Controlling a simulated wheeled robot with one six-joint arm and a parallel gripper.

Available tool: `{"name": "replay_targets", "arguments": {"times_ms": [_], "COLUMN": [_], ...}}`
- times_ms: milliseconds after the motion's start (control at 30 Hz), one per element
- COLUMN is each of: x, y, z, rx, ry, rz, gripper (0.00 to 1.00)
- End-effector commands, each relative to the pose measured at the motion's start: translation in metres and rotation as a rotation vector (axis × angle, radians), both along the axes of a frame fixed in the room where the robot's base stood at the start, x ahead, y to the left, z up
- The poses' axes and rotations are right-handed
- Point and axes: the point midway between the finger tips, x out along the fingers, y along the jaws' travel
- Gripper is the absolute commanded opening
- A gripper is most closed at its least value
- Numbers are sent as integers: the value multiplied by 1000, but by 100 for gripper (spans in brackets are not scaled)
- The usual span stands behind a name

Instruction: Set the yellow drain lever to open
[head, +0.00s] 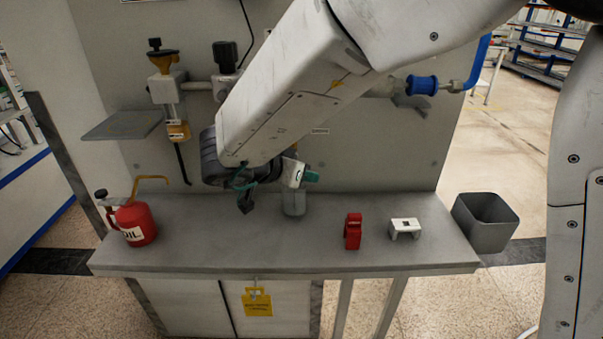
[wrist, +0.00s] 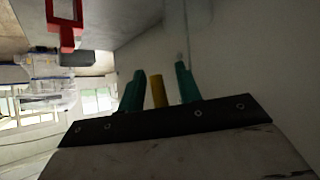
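In the wrist view, a yellow bar (wrist: 158,92), which looks like the drain lever, stands between the two teal fingers of my gripper (wrist: 159,70). The fingers are apart, with a narrow gap on each side of the bar, so the gripper is open around it and not closed on it. In the head view my gripper (head: 309,177) hangs in front of the back panel, above the bench. My arm hides most of that area, and I cannot make out the lever there or its setting.
On the grey bench (head: 205,240) are a red oil can (head: 136,224), a red part (head: 353,232), a white block (head: 405,228) and a grey cup (head: 294,204). A grey bin (head: 486,225) stands at right. A yellow-capped fitting (head: 164,88) and shelf (head: 122,124) are on the panel.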

Motion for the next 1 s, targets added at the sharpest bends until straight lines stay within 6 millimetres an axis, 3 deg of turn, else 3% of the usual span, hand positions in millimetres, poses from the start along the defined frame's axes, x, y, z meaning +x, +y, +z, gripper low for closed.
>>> {"name": "replay_targets", "arguments": {"times_ms": [167,600,1000], "x": [-3,-41,-46], "y": [3,41,45], "z": [3,40,44], "rx": [0,0,-1], "ry": [0,0,1], "rz": [1,1,1], "gripper": [34,34,34]}}
